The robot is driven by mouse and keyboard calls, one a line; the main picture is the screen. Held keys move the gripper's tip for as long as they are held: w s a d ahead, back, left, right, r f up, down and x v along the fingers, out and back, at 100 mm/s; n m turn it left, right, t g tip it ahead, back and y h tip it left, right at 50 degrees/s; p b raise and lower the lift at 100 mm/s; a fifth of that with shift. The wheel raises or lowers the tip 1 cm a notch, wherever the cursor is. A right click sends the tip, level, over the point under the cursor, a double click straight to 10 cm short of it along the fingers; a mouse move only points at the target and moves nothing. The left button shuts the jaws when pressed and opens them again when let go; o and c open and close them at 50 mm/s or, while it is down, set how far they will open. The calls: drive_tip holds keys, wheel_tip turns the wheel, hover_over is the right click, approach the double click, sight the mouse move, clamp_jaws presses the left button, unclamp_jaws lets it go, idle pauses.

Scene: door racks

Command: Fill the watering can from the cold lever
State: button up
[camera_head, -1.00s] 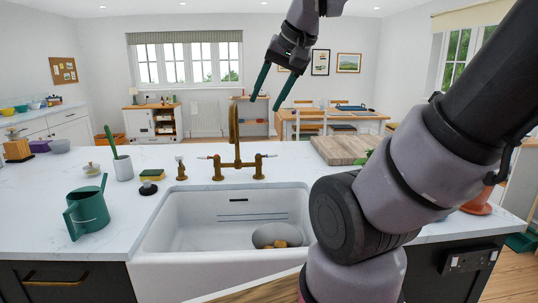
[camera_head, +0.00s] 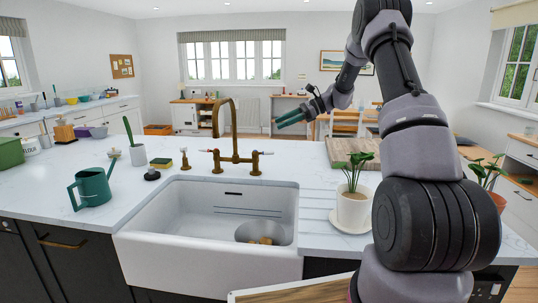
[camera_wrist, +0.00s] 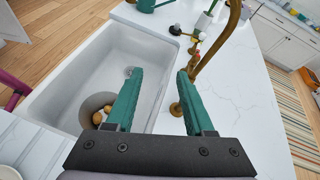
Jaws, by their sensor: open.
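The green watering can (camera_head: 92,188) stands upright on the white worktop, left of the sink. Part of it shows at the top of the wrist view (camera_wrist: 148,5). The brass tap (camera_head: 233,132) rises behind the sink, with a left lever (camera_head: 206,151) and a right lever (camera_head: 266,153). In the wrist view, the tap and a red-marked lever (camera_wrist: 194,50) lie just beyond and right of my gripper (camera_wrist: 160,74).
The white sink (camera_head: 150,240) holds a grey bowl (camera_head: 247,232) with brown items. A potted plant (camera_head: 354,208) stands right of the sink, close to my arm. A sponge (camera_head: 162,163), a brush pot (camera_head: 138,155) and a wooden board (camera_head: 338,147) sit on the worktop.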

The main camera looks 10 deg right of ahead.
sight(269, 153)
drive_tip(key=w+d+f+m+t+y, duration=0.2)
drive_tip(key=w+d+f+m, duration=0.15)
drive_tip(key=f, duration=0.45)
drive_tip(key=w+d+f+m+t+y, duration=0.25)
drive_tip(key=w+f, duration=0.25)
drive_tip(key=f, duration=0.4)
drive_tip(key=shift+m+g, duration=0.3)
drive_tip(key=shift+g, duration=0.05)
drive_tip(key=x, duration=1)
drive_tip(key=shift+w+r, duration=0.1)
drive_tip(key=shift+w, duration=0.1)
clamp_jaws()
